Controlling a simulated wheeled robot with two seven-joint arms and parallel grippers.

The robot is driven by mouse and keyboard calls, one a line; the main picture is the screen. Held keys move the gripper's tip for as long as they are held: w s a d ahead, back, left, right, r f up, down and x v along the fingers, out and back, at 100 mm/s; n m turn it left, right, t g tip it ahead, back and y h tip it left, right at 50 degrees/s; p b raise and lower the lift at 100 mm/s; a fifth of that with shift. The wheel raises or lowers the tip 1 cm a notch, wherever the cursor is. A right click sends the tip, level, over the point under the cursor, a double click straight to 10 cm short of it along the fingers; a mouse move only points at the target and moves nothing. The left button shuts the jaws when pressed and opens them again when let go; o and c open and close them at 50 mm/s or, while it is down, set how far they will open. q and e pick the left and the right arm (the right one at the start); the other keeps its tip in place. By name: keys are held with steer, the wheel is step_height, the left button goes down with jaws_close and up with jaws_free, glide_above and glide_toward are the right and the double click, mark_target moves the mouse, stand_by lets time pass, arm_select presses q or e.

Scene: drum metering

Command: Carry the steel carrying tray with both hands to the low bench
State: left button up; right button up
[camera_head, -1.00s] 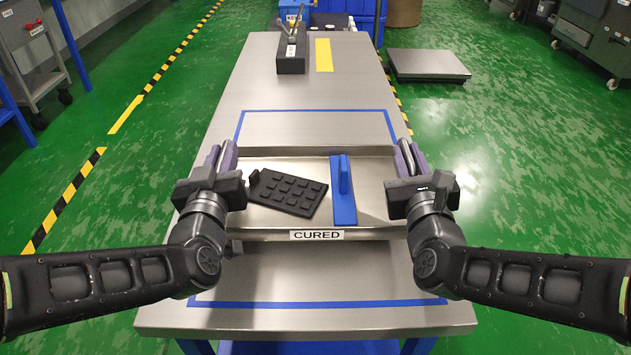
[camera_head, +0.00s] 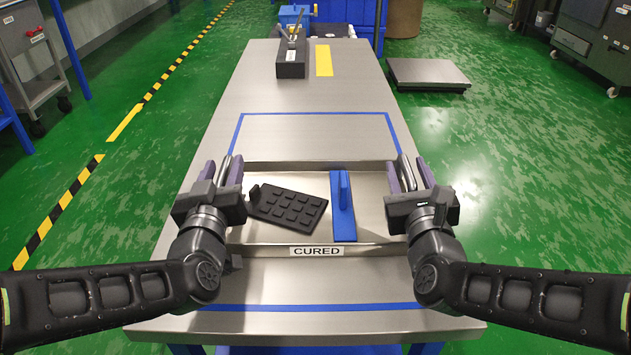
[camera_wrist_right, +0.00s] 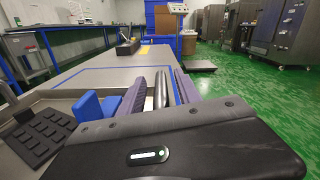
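The steel carrying tray (camera_head: 290,236), labelled CURED, appears to rest on the steel-topped bench (camera_head: 310,137), inside its blue outline. On the tray lie a black studded plate (camera_head: 290,207) and a blue piece with an upright grip (camera_head: 343,215). My left gripper (camera_head: 222,172) is open around the tray's left handle. My right gripper (camera_head: 409,174) is open around the right handle. The right wrist view shows the purple fingers (camera_wrist_right: 160,92) standing apart on either side of that metal handle. The lower parts of the handles are hidden.
A dark block with a tool (camera_head: 291,62) and a yellow strip (camera_head: 323,60) are at the bench's far end. A low steel platform (camera_head: 428,73) stands on the floor at right.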

arm_select(q)
step_height(320, 180, up, 10)
stand_by(0.7)
arm_select(e)
steer(key=shift+r, duration=0.2)
step_height(320, 180, up, 10)
steer(key=shift+f, duration=0.15)
stand_by(0.3)
stand_by(0.3)
